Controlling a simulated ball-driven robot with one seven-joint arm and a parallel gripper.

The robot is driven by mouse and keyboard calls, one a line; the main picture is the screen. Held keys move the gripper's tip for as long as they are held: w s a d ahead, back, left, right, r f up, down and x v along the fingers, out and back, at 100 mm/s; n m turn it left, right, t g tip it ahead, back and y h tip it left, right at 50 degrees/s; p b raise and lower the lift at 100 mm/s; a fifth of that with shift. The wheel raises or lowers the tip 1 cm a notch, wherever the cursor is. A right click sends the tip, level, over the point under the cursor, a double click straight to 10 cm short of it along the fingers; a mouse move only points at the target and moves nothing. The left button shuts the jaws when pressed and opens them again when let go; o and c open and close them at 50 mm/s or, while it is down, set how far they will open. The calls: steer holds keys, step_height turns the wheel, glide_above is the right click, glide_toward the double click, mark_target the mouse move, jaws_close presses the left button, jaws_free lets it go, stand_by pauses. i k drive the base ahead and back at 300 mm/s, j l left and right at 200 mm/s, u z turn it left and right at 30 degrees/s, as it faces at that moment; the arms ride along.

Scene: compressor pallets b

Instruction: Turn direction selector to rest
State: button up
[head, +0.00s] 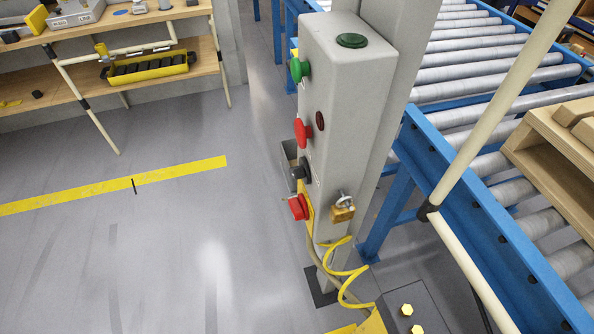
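A grey control box (345,100) stands on a post at the middle of the head view. On its left face, a black selector knob (301,170) sits below a red mushroom button (303,132) and above another red button (299,207). I take the black knob to be the direction selector. It is seen from the side, so its pointing direction cannot be told. A green button (299,70) is near the top of that face. My gripper is not in view.
A blue-framed roller conveyor (480,180) runs along the right, with a wooden pallet (555,150) on it. A cream pipe (500,105) crosses in front. A padlock (343,208) and yellow cable (335,262) hang on the box. Floor (150,250) at left is clear.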

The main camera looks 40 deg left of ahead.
mark_target(302, 172)
steer(key=j+u, duration=0.4)
steer(key=i+j+u, duration=0.2)
steer(key=u, duration=0.2)
steer(key=i+j+u, duration=0.15)
steer(key=j+u, duration=0.25)
